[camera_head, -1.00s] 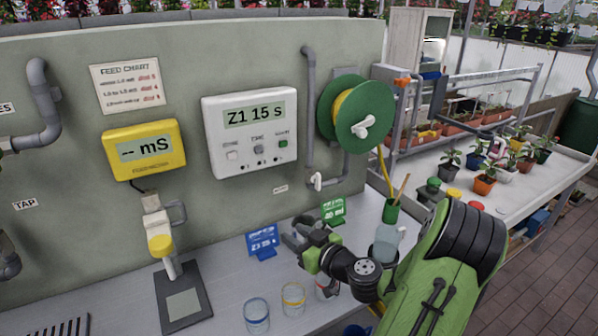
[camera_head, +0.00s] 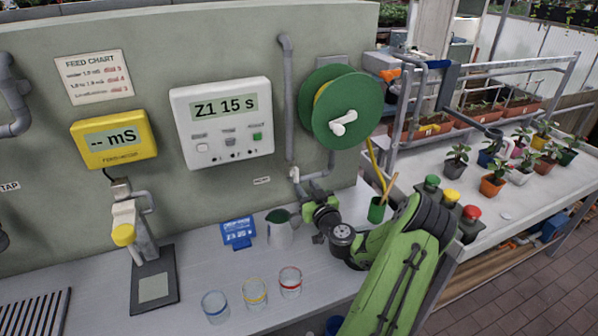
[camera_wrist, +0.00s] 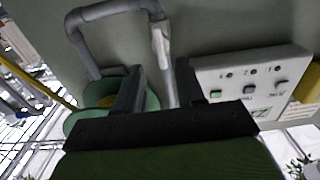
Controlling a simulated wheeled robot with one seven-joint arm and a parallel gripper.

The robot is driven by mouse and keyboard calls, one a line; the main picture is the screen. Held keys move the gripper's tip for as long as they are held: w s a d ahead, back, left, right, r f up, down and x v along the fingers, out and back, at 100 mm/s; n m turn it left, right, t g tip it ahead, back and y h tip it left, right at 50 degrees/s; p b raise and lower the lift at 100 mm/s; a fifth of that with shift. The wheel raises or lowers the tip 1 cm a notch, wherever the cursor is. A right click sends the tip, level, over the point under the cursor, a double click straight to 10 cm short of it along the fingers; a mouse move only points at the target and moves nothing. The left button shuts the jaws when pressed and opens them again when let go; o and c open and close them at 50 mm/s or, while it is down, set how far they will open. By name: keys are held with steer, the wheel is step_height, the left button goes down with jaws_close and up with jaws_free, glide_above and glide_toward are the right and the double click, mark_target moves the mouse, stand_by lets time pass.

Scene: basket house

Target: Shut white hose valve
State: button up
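The white hose valve (camera_head: 295,174) is a small white lever on the grey pipe below the green hose reel, beside a small label on the wall. In the wrist view the white lever (camera_wrist: 160,45) lies along the pipe, just beyond and between my fingertips. My gripper (camera_wrist: 157,75) is open with both dark fingers apart and nothing clearly held. In the head view my gripper (camera_head: 311,197) is just below the valve, close to the wall, its fingers partly hidden by my wrist. I cannot tell whether a finger touches the lever.
The green reel (camera_head: 343,107) hangs above right, with a yellow hose (camera_head: 377,165) running down. Several glass beakers (camera_head: 254,292) are in front. A green cup (camera_head: 377,209) stands right.

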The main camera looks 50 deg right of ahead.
mark_target(298, 177)
steer(key=p+x, duration=0.1)
steer(key=x, duration=0.4)
steer(key=shift+w+a+r, duration=0.1)
steer(key=shift+a, duration=0.05)
steer(key=shift+w+d, duration=0.25)
jaws_close()
